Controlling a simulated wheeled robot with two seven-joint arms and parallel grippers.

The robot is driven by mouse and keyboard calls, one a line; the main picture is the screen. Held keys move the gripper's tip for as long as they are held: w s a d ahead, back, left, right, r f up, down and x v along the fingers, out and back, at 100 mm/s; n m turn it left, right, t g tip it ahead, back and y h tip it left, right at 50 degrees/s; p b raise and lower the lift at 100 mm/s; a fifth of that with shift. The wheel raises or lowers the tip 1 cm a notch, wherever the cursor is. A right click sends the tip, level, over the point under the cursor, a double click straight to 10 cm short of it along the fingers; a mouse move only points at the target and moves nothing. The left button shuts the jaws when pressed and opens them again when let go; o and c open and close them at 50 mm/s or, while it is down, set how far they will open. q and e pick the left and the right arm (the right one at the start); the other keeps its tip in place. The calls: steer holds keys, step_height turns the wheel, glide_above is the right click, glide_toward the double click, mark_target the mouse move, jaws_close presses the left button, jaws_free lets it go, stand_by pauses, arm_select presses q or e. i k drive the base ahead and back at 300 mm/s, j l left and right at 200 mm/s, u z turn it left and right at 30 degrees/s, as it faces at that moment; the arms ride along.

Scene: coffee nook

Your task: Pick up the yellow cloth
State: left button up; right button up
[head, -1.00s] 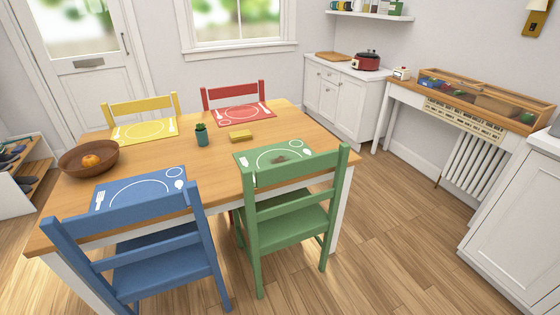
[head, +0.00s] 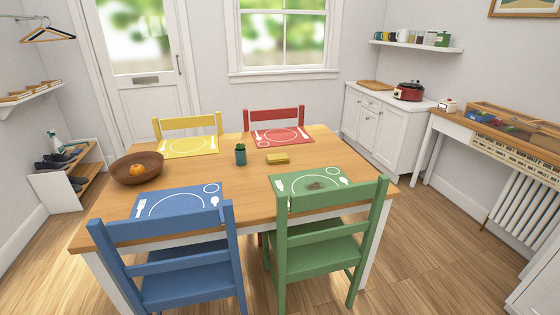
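The yellow cloth (head: 278,158) is a small folded rectangle. It lies flat on the wooden dining table (head: 240,191), a little right of the middle. A small potted plant (head: 240,155) in a teal pot stands just to its left, apart from it. Neither of my grippers shows in the head view.
Blue (head: 165,262), green (head: 325,245), yellow and red chairs surround the table, each at a matching placemat. A brown bowl (head: 137,170) with an orange fruit is at the table's left. A brown smudge (head: 316,185) marks the green placemat. Open floor lies right of the table.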

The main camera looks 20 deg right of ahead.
mark_target(282, 159)
steer(key=z, duration=0.55)
steer(key=i+l+z, duration=0.25)
steer(key=z, duration=0.15)
steer(key=i+l+z, duration=0.2)
steer(key=z, duration=0.2)
steer(key=i+z, duration=0.8)
steer(key=i+l, duration=0.1)
steer(key=i, duration=1.25)
steer(key=i+j+u, duration=0.15)
steer(key=i+u, duration=0.25)
steer(key=i, duration=0.3)
steer(key=i+u, duration=0.4)
steer(key=i, duration=0.25)
steer(key=i+l+u, duration=0.4)
steer(key=i, duration=0.25)
steer(key=i+u, duration=0.35)
steer(key=u, duration=0.15)
steer(key=i+l+u, duration=0.1)
steer(key=i+u, duration=0.4)
steer(key=i+l+u, duration=0.25)
steer(key=u, duration=0.25)
steer(key=i+l+u, duration=0.25)
steer(key=u, duration=0.25)
steer(key=l, duration=0.1)
